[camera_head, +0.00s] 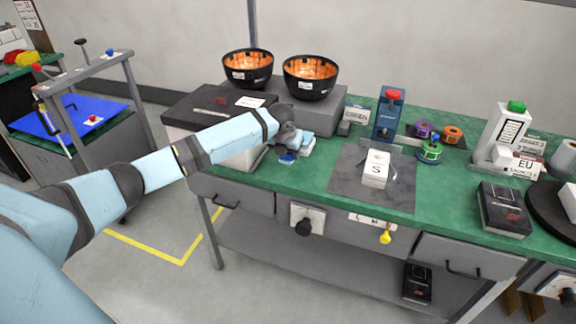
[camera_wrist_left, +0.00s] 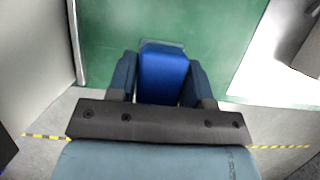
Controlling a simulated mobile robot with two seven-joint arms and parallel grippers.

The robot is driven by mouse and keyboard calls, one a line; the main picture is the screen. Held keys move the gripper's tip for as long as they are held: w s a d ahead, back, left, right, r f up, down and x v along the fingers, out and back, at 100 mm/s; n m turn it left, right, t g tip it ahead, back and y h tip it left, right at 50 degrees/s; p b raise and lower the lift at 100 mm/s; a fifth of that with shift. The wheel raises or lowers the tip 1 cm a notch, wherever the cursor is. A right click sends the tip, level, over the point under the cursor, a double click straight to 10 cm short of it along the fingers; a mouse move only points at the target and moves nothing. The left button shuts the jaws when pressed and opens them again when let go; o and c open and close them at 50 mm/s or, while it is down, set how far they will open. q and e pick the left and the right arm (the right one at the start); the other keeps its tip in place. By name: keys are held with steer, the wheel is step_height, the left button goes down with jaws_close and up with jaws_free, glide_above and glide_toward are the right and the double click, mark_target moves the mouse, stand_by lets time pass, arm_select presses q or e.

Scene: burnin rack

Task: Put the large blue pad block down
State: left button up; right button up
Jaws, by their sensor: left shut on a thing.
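The large blue pad block (camera_wrist_left: 163,78) sits between the two fingers of my left gripper (camera_wrist_left: 162,88) in the left wrist view. The fingers are shut on its sides. In the head view, my left gripper (camera_head: 291,143) is over the front left part of the green bench top (camera_head: 280,182), and a small part of the blue block (camera_head: 287,158) shows under it. The block is close to the bench top; I cannot tell whether it touches. The gripper hides most of it. My right gripper is not in view.
A grey mat (camera_head: 345,190) with a white block marked S (camera_head: 376,168) lies to the right. A dark-topped box (camera_head: 205,108) and a grey box (camera_head: 300,112) under two black bowls stand behind. Green bench near the front edge is bare.

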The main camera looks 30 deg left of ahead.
mark_target(288, 171)
arm_select(q)
steer(key=shift+f, duration=0.6)
step_height(288, 171, down, 4)
steer(key=shift+r+b, duration=0.1)
steer(key=shift+b, duration=0.2)
steer(key=o, duration=0.9)
